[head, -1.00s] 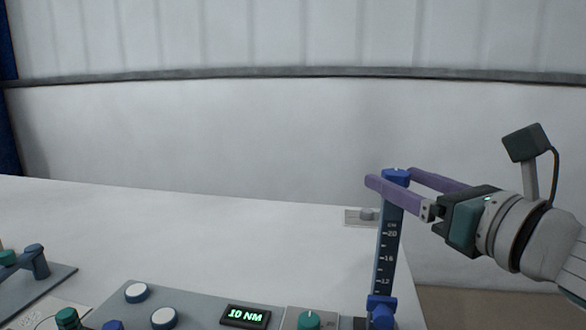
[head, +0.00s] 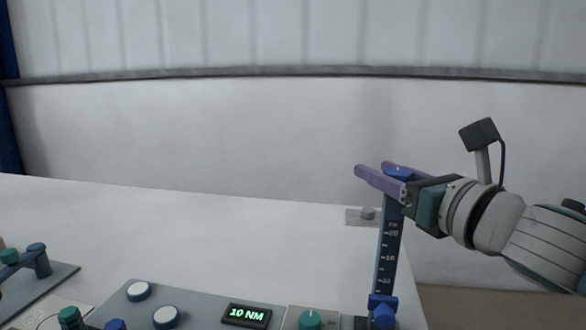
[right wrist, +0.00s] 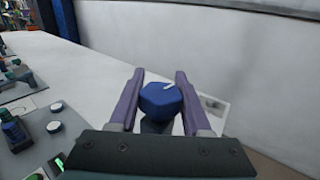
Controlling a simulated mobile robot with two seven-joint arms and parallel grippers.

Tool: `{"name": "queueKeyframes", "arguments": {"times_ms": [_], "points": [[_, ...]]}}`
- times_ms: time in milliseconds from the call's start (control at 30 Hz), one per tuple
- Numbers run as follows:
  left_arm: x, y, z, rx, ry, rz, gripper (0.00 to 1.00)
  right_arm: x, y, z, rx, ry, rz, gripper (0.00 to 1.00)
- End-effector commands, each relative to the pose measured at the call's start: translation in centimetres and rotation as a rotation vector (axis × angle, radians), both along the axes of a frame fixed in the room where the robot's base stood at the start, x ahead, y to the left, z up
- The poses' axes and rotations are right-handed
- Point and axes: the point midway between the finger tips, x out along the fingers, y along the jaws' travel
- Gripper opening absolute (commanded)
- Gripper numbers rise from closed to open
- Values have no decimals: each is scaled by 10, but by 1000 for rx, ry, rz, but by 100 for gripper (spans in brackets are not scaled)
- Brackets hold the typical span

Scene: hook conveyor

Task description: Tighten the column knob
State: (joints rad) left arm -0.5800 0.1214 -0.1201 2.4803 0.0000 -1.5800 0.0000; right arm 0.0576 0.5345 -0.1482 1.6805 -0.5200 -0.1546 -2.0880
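The column knob (head: 398,172) is a blue hexagonal cap on top of an upright dark blue column (head: 388,245) with a white scale. In the right wrist view the knob (right wrist: 161,98) has a white mark on its top. My right gripper (head: 376,170) reaches in from the right at knob height. Its purple fingers lie on both sides of the knob, and no clear gap shows between them and it in the right wrist view (right wrist: 160,95). The lit display (head: 246,314) reads 10 NM. My left gripper is not in view.
A blue slider clamp (head: 382,308) sits low on the column. A grey panel (head: 195,300) with white-topped buttons and a teal knob (head: 310,320) lies in front. A small plate with a grey knob (head: 367,214) lies behind the column. The white table's middle is clear.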

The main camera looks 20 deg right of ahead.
Motion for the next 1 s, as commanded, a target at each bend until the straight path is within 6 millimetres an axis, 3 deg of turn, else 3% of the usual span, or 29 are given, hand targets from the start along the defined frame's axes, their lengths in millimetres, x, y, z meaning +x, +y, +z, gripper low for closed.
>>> {"name": "queueKeyframes", "arguments": {"times_ms": [67, 367, 733, 1000], "points": [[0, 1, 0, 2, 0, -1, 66, 0, 0, 0, 0, 0, 0, 35], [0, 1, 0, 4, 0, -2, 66, 0, 0, 0, 0, 0, 0, 1], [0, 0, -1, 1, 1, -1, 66, 0, -1, 0, 3, 0, -36, 0], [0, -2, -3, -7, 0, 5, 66, 0, -4, 0, 6, -2, -194, 0]]}}
